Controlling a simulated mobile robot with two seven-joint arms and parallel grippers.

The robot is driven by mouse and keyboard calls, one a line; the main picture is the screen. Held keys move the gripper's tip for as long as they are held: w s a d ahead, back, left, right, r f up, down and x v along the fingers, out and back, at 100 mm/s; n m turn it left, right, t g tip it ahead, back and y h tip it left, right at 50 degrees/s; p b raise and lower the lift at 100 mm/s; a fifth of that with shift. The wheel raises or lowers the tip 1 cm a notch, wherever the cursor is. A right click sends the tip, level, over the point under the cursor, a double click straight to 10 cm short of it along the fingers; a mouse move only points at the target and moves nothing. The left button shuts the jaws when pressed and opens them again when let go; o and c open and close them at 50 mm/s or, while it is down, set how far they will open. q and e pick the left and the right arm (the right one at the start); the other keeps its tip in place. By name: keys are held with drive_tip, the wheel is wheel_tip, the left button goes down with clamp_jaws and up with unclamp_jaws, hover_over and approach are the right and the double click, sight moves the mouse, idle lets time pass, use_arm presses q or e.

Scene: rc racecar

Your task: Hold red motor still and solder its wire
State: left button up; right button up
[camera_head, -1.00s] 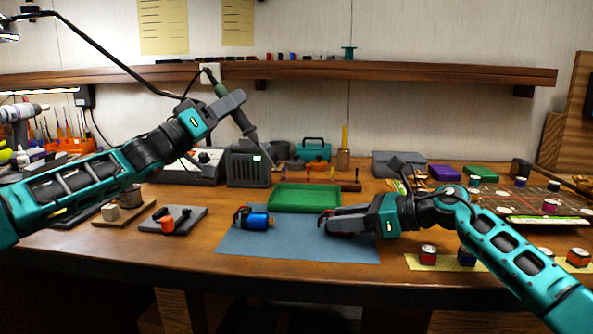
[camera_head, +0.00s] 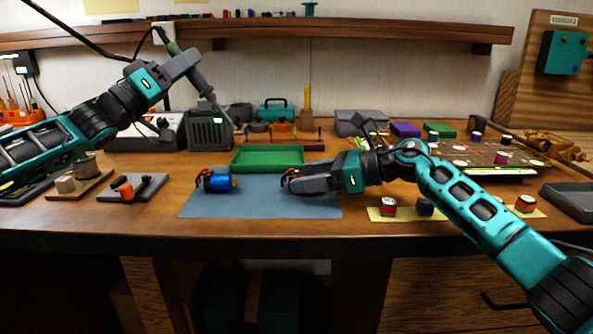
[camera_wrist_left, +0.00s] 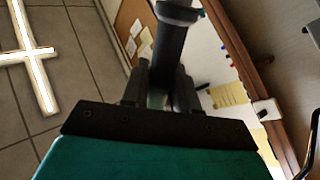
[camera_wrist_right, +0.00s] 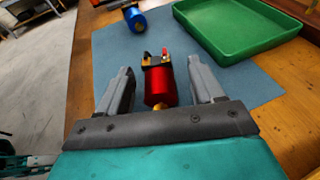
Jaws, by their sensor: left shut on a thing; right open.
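The red motor (camera_wrist_right: 159,88) lies on the blue mat (camera_wrist_right: 103,62) in the right wrist view, with small dark and yellow terminals at its far end. My right gripper (camera_wrist_right: 163,80) is open, one finger on each side of the motor with gaps between. In the head view my right gripper (camera_head: 305,181) is low over the mat (camera_head: 258,205) and hides most of the motor. My left gripper (camera_head: 187,63) is shut on the soldering iron (camera_head: 200,84), holding it up above the back of the bench, tip slanting down right. The iron's dark shaft (camera_wrist_left: 170,50) also shows in the left wrist view.
A blue motor (camera_head: 220,184) lies on the mat, left of my right gripper. Small motors (camera_head: 388,206) stand on yellow paper at right.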

drive_tip(key=v, duration=1.1)
drive_tip(key=shift+s+d, duration=0.15)
drive_tip(key=shift+d, duration=0.1)
drive_tip(key=shift+s, duration=0.1)
